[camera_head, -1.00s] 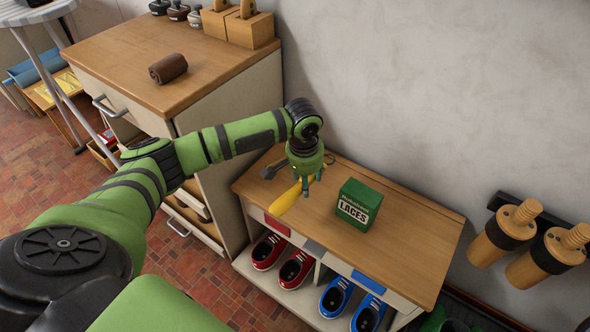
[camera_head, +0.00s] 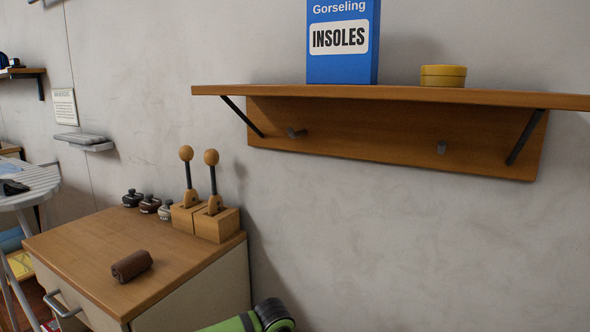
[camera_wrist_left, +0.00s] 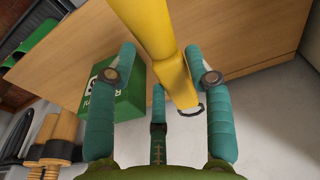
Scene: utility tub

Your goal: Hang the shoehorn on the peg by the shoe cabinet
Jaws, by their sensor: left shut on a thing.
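The yellow shoehorn (camera_wrist_left: 165,45) runs down from the top of the left wrist view, with a dark loop (camera_wrist_left: 192,110) at its near end. My left gripper (camera_wrist_left: 166,70) has its teal fingers around the shoehorn and is shut on it. In the head view this gripper and the shoehorn are out of frame; only a green piece of my left arm shows at the bottom. Two short dark pegs, a left one (camera_head: 296,133) and a right one (camera_head: 441,148), stick out bare from the wooden board under a wall shelf (camera_head: 390,95). My right gripper is not in view.
A blue insoles box (camera_head: 343,42) and a yellow tin (camera_head: 443,76) stand on the shelf. A wooden cabinet (camera_head: 90,250) with a brown roll (camera_head: 131,265) is at lower left. In the wrist view, a green box (camera_wrist_left: 112,98) is on the wooden top (camera_wrist_left: 240,45).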

